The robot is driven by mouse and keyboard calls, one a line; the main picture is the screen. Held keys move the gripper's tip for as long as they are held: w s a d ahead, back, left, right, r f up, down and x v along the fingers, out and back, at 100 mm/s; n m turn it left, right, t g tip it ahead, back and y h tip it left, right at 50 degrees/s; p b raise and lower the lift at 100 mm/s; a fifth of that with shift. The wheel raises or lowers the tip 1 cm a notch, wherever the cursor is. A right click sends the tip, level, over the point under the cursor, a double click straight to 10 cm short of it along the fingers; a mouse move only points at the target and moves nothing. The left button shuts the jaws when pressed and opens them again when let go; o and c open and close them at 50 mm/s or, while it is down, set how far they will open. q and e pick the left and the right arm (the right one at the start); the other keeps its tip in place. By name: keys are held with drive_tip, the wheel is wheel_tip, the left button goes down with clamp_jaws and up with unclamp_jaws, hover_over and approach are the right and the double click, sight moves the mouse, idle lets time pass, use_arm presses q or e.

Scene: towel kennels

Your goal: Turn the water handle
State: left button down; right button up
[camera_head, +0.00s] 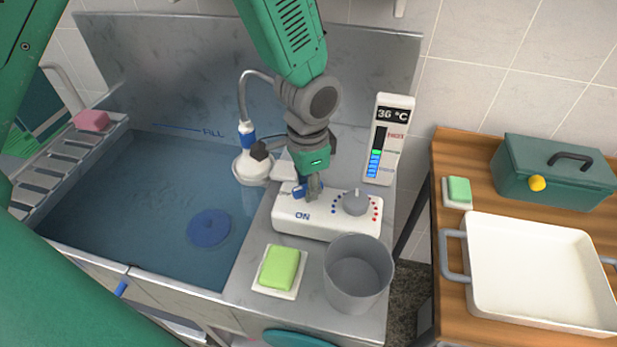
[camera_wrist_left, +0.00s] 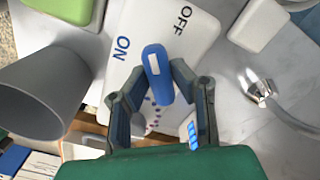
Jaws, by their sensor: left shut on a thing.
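The water handle is a blue lever with a white mark (camera_wrist_left: 153,66), on a white control box (camera_head: 318,224) marked ON and OFF. In the left wrist view its marked end points between the two words. My left gripper (camera_wrist_left: 155,84) is shut on the handle, one finger on each side of it. In the head view the left gripper (camera_head: 312,190) comes down from above onto the box and partly hides the handle. The box also has a grey dial (camera_head: 355,202) with blue and red dots. My right gripper is not in view.
A grey bucket (camera_head: 357,272) and a green sponge (camera_head: 279,267) stand close in front of the box. A shower head (camera_head: 253,166) and a water-filled basin (camera_head: 150,215) lie left. A gauge (camera_head: 388,140) reads 36 °C. A wooden table with a white tray (camera_head: 455,255) is right.

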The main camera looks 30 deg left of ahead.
use_arm(q)
drive_tip(key=shift+w+r+m+p, duration=0.15)
drive_tip(key=shift+w+m+p, duration=0.15)
drive_tip(key=shift+m, duration=0.2)
drive_tip(key=c, duration=1.4)
unclamp_jaws()
drive_tip(key=shift+s, duration=0.1)
wheel_tip(320, 180, up, 12)
